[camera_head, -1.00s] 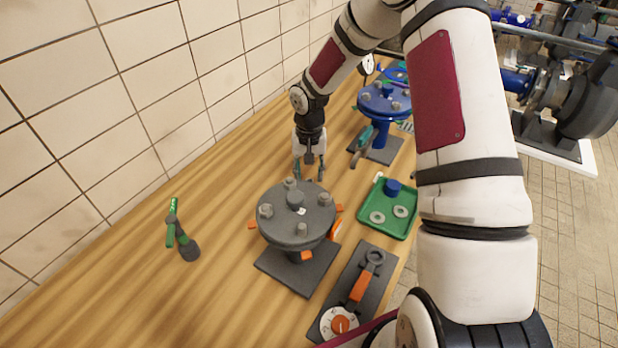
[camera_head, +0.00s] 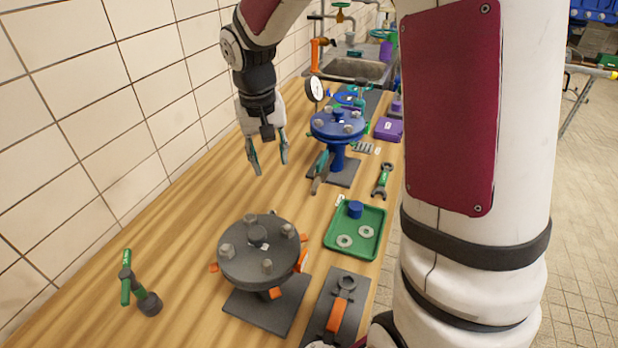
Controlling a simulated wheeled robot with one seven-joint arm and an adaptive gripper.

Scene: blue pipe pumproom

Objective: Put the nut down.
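My gripper (camera_head: 269,166) points down over the bare wood behind the grey flange. Its two fingers are spread apart and I see nothing between them. I cannot tell which of these is the task's nut. The gripper is above and behind this flange, apart from it. The blue flange (camera_head: 338,123), also with grey bolt heads, stands to the right of the gripper.
A green tray (camera_head: 327,243) holds two pale rings and a blue cylinder. A wrench with an orange handle (camera_head: 336,315) lies on a dark plate. A green tool (camera_head: 126,287) is at left. A green wrench (camera_head: 383,180) lies near the right edge. Bare wood surrounds the gripper.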

